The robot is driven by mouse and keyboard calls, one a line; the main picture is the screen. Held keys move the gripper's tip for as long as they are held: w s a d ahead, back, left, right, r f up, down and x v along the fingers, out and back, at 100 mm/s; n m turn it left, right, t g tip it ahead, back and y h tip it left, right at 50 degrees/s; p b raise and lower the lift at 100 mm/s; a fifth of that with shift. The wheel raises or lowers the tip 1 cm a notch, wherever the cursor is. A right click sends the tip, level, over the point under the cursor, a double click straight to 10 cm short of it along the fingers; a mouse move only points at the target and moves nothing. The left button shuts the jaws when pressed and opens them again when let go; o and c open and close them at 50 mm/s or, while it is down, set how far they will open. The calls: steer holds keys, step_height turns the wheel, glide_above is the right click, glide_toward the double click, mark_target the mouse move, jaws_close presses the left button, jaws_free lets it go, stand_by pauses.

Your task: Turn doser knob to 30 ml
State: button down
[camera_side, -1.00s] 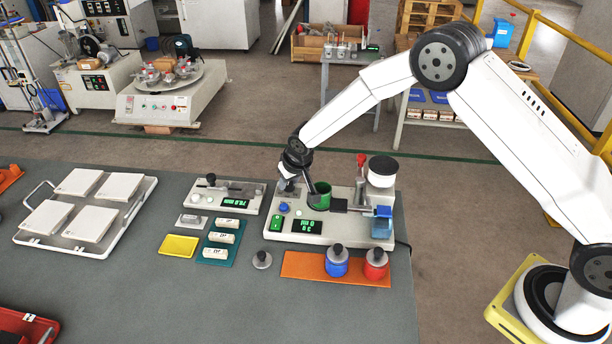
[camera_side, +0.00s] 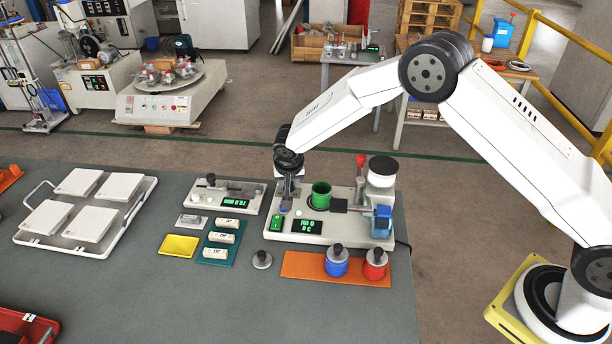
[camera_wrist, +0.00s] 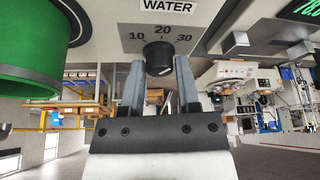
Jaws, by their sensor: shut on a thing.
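The black doser knob (camera_wrist: 158,58) sits under a scale marked 10, 20 and 30 below the WATER label (camera_wrist: 165,5) in the wrist view. My gripper (camera_wrist: 159,72) has one finger on each side of the knob and is shut on it. A small pale mark shows at the knob's lower right edge; I cannot read its setting for certain. In the side view my gripper (camera_side: 285,207) points down at the left end of the white doser unit (camera_side: 345,239) and hides the knob.
A green cup (camera_side: 321,194) stands on the unit right of my gripper; it is large at the left in the wrist view (camera_wrist: 30,50). A lit display (camera_side: 307,227) and green switch (camera_side: 277,223) are in front. A second panel (camera_side: 225,196) stands to the left.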

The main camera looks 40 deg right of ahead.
steer(key=shift+a+m+g+h, duration=0.1)
steer(key=shift+m+g+h, duration=0.3)
steer(key=shift+m, duration=1)
steer(key=shift+c, duration=1.6)
jaws_free()
steer(key=shift+r, duration=0.1)
steer(key=v, duration=0.7)
steer(key=shift+r, duration=0.25)
steer(key=shift+s, duration=0.1)
